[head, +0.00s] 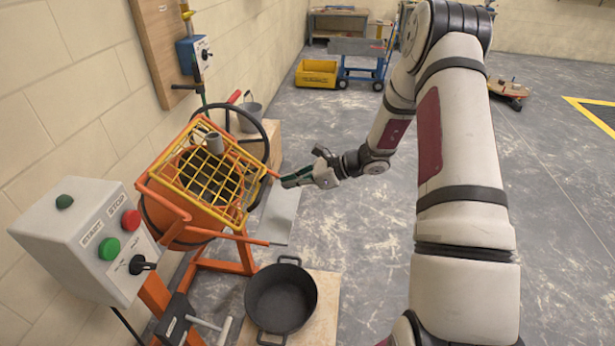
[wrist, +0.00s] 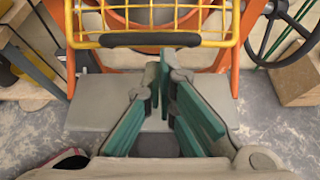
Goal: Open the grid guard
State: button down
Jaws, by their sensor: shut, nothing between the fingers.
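The yellow grid guard (head: 208,183) lies across the mouth of the orange mixer drum (head: 188,220) in the head view. In the wrist view the guard's wire bars (wrist: 228,30) run along the top, with a black grip (wrist: 150,39) on the near bar. My gripper (head: 284,183) is just right of the guard in the head view, pointing at it. In the wrist view its green fingers (wrist: 164,66) are shut and empty, with the tips just below the black grip in the picture. I cannot tell whether they touch it.
A grey control box (head: 95,235) with START and STOP buttons stands at the left. A black tub (head: 281,302) sits on a board below the drum. A dark handwheel (head: 267,145) and a bucket (head: 249,117) are behind the mixer. Open floor lies to the right.

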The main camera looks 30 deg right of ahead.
jog(key=shift+x, duration=0.95)
jog(key=shift+w+r+p, duration=0.1)
jog(key=shift+r+p, duration=0.7)
jog(key=shift+r, duration=1.3)
